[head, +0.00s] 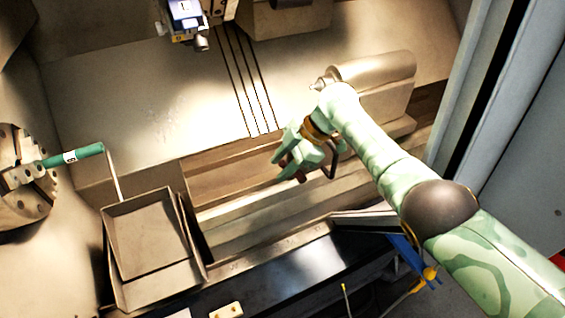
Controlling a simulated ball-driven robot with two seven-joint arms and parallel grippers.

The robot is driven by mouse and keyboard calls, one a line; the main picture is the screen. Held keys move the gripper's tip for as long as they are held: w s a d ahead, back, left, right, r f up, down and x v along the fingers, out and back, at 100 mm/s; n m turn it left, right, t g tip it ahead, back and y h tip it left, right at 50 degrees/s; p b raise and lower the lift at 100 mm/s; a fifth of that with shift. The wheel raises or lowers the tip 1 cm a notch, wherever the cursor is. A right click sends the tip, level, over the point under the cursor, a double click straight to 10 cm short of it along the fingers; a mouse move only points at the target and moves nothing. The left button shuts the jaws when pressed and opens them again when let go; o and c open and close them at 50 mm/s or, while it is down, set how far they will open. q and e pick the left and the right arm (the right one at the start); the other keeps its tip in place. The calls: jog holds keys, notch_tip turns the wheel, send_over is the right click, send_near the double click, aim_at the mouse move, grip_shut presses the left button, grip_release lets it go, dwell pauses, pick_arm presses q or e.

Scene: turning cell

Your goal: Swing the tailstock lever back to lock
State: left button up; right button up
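The tailstock (385,75) is the pale rounded housing at the upper right, with its short nose pointing left. My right arm crosses in front of its lower part. My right gripper (291,170) is in front of and to the lower left of the tailstock, over the bed, fingers pointing down and left. The finger gap is too small and shaded to tell whether it is open. A dark bent bar (334,165) shows just right of the gripper; I cannot tell whether it is the tailstock lever or touches the gripper. My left gripper is not in view.
The chuck (22,205) at the left holds a green bar (78,155). A grey-brown tray (158,270) stands below it. The tool head (190,22) hangs at the top. A grey door frame (480,90) bounds the right. The bed rails (240,218) lie bare left of my gripper.

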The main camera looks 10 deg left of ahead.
jog(key=p+v, duration=0.7)
jog(key=v, duration=0.5)
